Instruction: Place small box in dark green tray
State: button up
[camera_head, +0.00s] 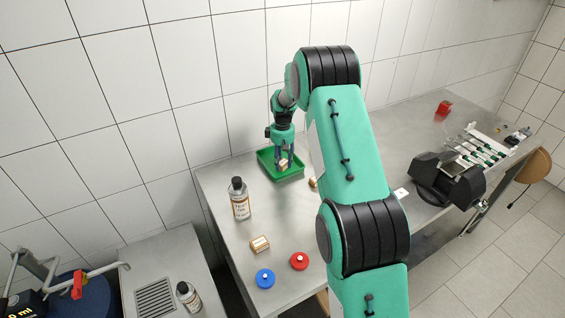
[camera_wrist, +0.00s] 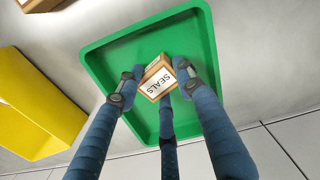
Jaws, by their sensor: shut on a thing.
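A small brown box labelled SEALS (camera_wrist: 157,85) is between the fingertips of my gripper (camera_wrist: 152,78) in the wrist view. My gripper is shut on it, and the box is tilted. The green tray (camera_wrist: 203,30) lies around and behind the box in that view. In the head view, the small box also shows (camera_head: 284,164) at the fingers of my gripper (camera_head: 283,157), over the inside of the green tray (camera_head: 266,163) near the back wall. I cannot tell whether the box touches the tray floor.
A bottle (camera_head: 240,203) stands in front of the tray. Another small box (camera_head: 260,244), a blue round part (camera_head: 265,278) and a red round part (camera_head: 299,261) lie nearer the front. A yellow object (camera_wrist: 35,105) is beside the tray in the wrist view. Tiled wall is close behind.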

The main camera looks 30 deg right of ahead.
aim_at(282, 162)
jog(key=shift+f, duration=0.1)
jog(key=o, duration=1.1)
jog(key=shift+r+p, duration=0.55)
jog(key=shift+r, duration=3.3)
jog(key=shift+r, duration=0.1)
